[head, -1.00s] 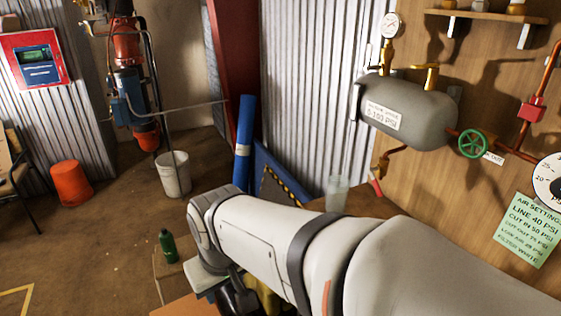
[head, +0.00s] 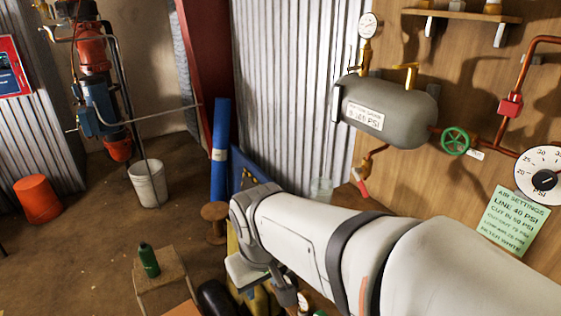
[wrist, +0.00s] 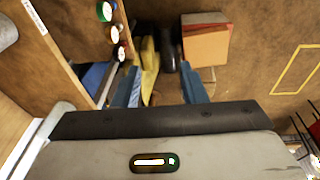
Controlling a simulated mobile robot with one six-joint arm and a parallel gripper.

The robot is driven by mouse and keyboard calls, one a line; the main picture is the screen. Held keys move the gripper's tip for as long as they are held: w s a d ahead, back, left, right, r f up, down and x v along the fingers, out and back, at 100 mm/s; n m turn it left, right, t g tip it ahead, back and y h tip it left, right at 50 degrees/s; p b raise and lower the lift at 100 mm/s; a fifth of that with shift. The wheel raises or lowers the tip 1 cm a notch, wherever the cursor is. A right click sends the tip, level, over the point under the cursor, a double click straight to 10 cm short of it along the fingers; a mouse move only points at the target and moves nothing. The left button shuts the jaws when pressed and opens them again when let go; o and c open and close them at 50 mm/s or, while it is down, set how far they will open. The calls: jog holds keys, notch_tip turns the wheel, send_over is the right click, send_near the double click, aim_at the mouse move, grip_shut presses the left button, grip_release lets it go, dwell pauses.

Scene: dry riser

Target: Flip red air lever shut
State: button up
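A short red lever (head: 362,188) hangs below a brass valve (head: 372,160) under the grey air tank (head: 395,112) on the wooden wall in the head view. It points downward. A red block-like fitting (head: 511,105) sits on the copper pipe to the right; I cannot tell whether it has a lever. In the wrist view my gripper (wrist: 164,85) has two blue fingers apart, with nothing held between them. Boots on the floor show beyond them. In the head view the fingers are hidden behind my arm, low and left of the tank, well away from the red lever.
A green handwheel (head: 456,141), a dial gauge (head: 543,177) and a green settings note (head: 508,222) are right of the tank. A clear jar (head: 321,190) stands below it.

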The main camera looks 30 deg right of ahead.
jog(key=s+d+f+n+g+h+p, duration=0.15)
jog(key=d+n+g+h, duration=0.35)
jog(key=d, duration=0.5)
jog(key=n+t+h+p, duration=0.45)
jog(key=n+h, duration=0.75)
jog(key=n, duration=1)
send_near(362, 188)
jog(key=d, duration=0.3)
jog(key=shift+g, duration=0.25)
jog(key=d, duration=0.2)
jog(key=d+p, duration=0.1)
jog(key=d, duration=0.2)
jog(key=w+d, duration=0.1)
jog(key=d, duration=0.1)
jog(key=shift+w+d+f, duration=0.1)
jog(key=shift+d+f, duration=0.1)
jog(key=shift+d, duration=0.05)
grip_shut()
